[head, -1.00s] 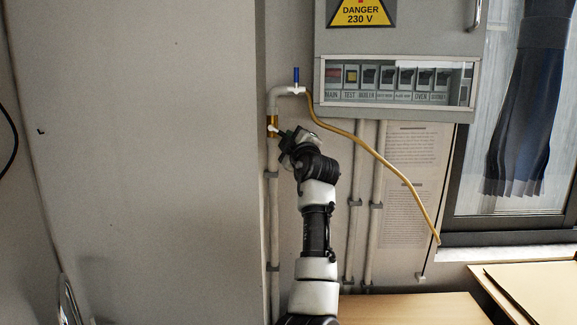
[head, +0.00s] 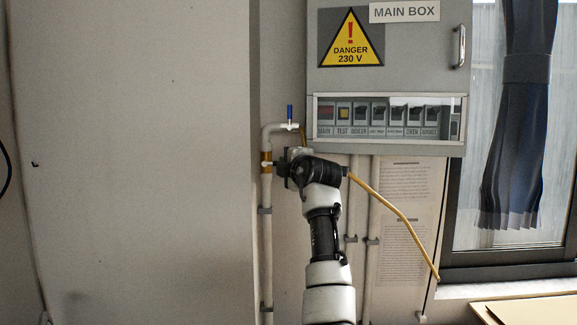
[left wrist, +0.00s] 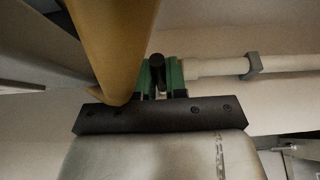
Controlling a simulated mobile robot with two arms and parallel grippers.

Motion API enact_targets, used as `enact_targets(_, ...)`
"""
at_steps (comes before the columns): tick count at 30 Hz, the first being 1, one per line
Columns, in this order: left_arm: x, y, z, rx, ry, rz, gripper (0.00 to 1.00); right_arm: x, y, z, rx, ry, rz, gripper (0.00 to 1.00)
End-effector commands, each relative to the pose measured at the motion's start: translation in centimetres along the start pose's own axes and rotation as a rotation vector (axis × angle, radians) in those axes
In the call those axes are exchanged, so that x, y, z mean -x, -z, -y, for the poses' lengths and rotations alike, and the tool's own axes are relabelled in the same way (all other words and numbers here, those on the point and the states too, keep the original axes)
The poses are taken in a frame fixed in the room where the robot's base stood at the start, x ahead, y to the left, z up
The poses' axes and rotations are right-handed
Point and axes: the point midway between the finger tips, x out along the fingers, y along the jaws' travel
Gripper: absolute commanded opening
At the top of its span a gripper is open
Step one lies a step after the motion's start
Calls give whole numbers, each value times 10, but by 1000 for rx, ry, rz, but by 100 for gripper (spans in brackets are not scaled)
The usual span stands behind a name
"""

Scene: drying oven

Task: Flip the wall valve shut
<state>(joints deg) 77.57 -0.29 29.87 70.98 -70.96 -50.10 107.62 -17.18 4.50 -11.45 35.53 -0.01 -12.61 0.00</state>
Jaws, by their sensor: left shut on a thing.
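The wall valve is a brass-coloured fitting (head: 266,157) on the white vertical pipe at the left, with a short stub pointing right toward my gripper. My left gripper (head: 283,166) is beside the valve, just to its right, with the hand nearly level. In the left wrist view the green fingers (left wrist: 161,76) are shut on a black rounded piece (left wrist: 157,72), which looks like the valve handle's end. The white pipe (left wrist: 215,67) runs right from there. The brass body is not clear in that view. My right gripper is not in view.
A yellow hose (head: 398,209) hangs from the blue-handled tap (head: 290,112) and passes behind my arm; it looms close in the left wrist view (left wrist: 112,40). The grey electrical box (head: 386,70) is just above right. A wall edge stands left of the pipe.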

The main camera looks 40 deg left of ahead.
Motion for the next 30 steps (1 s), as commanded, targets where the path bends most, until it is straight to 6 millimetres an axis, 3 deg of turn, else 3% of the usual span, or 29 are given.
enact_targets(10, 0, 0, 0, 10, 3, 1, 0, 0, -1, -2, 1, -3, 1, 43)
enact_targets(11, 0, 0, 0, 10, 3, 1, 14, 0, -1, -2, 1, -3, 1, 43)
enact_targets(16, 0, 0, 0, 8, 2, 1, 38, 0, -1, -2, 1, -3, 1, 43)
enact_targets(25, 2, 0, 0, 6, 0, 1, 38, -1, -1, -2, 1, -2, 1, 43)
enact_targets(30, 22, -1, 4, 8, -1, 2, 38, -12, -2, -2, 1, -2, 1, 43)
